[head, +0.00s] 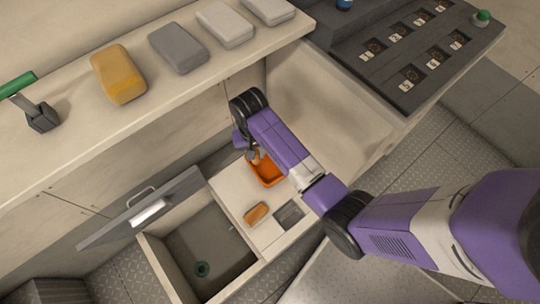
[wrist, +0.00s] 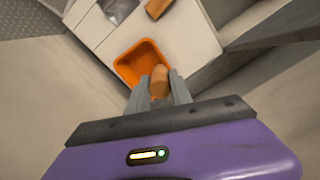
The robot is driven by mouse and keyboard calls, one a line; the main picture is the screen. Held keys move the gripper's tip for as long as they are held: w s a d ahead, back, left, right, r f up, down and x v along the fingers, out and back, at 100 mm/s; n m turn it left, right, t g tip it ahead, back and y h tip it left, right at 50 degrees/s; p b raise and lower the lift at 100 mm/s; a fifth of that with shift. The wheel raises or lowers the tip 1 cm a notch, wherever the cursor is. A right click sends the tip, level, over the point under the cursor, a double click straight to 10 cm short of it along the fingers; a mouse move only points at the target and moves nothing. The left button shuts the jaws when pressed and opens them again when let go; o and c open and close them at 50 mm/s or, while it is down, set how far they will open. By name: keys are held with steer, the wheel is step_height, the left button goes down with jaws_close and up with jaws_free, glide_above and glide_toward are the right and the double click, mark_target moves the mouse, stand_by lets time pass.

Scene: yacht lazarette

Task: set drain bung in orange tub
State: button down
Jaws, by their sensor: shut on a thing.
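My gripper (head: 252,156) is shut on a rounded tan-orange piece, which I take to be the drain bung (wrist: 159,80). In the wrist view the bung stands between the two grey fingers (wrist: 158,92), its lower part hidden by them. The orange tub (head: 268,181) is a small open tray on the pale ledge. It also shows in the wrist view (wrist: 126,68), just beyond the fingertips. In the head view the gripper is over the tub's upper left edge, and my arm covers part of that area. I cannot tell the bung's height above the tub.
Another tan-orange piece (head: 256,213) lies on the ledge beside a grey recess (head: 289,214). Several blocks line the shelf (head: 75,160).

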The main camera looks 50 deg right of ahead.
steer(key=d+m+b, duration=0.3)
steer(key=d+m, duration=0.1)
steer(key=d, duration=0.2)
steer(key=b, duration=0.6)
glide_above(268, 169)
steer(key=shift+m, duration=0.4)
step_height(268, 169, down, 20)
steer(key=shift+r, duration=0.2)
steer(key=shift+f+b, duration=0.15)
steer(key=shift+b, duration=0.15)
steer(key=c, duration=1.1)
jaws_free()
steer(key=shift+c, duration=0.2)
